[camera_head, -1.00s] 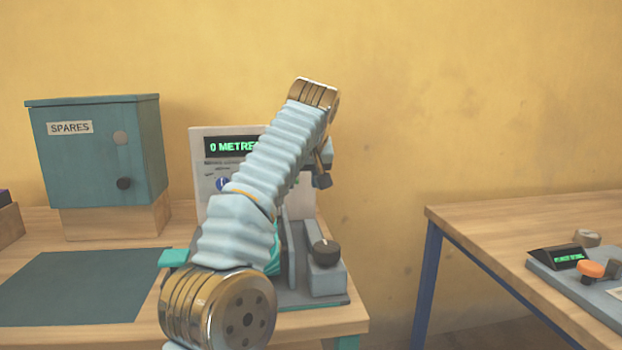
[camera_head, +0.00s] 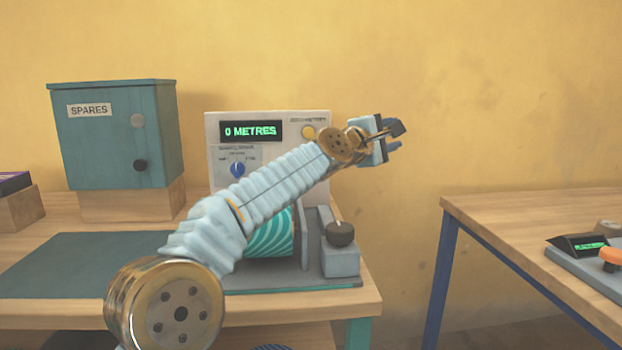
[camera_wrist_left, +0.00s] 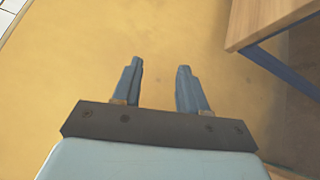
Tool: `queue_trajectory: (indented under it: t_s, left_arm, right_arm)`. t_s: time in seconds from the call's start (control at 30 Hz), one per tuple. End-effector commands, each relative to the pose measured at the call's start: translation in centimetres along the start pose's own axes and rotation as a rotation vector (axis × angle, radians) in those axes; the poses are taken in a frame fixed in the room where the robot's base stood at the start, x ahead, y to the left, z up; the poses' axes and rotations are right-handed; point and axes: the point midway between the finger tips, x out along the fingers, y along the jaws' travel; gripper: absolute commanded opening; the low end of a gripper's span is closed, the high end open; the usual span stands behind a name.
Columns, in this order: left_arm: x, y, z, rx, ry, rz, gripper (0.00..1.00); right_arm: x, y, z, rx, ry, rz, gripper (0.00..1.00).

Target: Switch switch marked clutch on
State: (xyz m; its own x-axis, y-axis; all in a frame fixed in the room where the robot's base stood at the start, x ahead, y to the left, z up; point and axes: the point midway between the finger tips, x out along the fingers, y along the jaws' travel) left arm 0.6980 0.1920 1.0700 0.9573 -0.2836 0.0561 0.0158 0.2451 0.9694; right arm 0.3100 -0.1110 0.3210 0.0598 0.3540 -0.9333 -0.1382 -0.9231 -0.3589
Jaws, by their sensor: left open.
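A winding machine stands on the left bench, with a pale panel (camera_head: 290,122) and a green display reading 0 METRES (camera_head: 251,131). A blue rotary switch (camera_head: 237,169) sits on the panel under small lettering, too small to read for certain. A yellow button (camera_head: 308,132) is at the panel's upper right. My left arm crosses in front of the machine. My left gripper (camera_head: 396,138) is open and empty, right of the panel in front of the yellow wall. In the left wrist view its two fingers (camera_wrist_left: 160,70) are apart with nothing between them. My right gripper is not in view.
A teal-striped drum (camera_head: 270,240) and a block with a dark knob (camera_head: 340,234) are on the machine's base. A teal SPARES cabinet (camera_head: 115,145) stands left, behind a dark mat (camera_head: 70,265). A second table (camera_head: 530,220) with a control box (camera_head: 580,246) is right.

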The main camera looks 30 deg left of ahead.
Motion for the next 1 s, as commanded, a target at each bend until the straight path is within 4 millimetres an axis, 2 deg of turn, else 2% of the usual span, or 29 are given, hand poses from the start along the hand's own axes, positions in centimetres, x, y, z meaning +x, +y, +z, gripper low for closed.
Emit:
queue_trajectory:
  t_s: [0.03, 0.1, 0.2, 0.33, 0.4, 0.5, 0.67, 1.0]
  left_arm:
    - [-0.7, 0.0, -1.2, -0.196, 0.044, 0.105, 0.43]
    - [-2.1, 0.2, -3.5, -0.481, 0.132, 0.254, 0.43]
    - [-4.9, -1.5, -7.5, -0.819, 0.292, 0.434, 0.43]
    - [-8.6, -4.8, -11.2, -1.086, 0.485, 0.598, 0.43]
    - [-10.0, -6.1, -12.2, -1.159, 0.555, 0.651, 0.43]
    - [-11.1, -7.1, -13.0, -1.206, 0.611, 0.692, 0.43]
    - [-10.2, -6.9, -14.4, -1.218, 0.627, 0.703, 0.43]
    - [-5.6, -5.7, -19.7, -1.215, 0.625, 0.701, 0.43]
  right_arm:
    - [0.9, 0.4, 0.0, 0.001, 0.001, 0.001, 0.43]
    - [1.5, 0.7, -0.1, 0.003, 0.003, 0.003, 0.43]
    - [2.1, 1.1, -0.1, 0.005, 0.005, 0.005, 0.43]
    - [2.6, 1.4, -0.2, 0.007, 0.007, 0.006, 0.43]
    - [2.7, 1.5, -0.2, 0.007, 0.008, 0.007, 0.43]
    - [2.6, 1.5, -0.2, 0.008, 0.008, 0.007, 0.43]
    - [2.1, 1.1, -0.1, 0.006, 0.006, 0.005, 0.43]
    - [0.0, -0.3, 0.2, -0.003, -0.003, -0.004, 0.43]
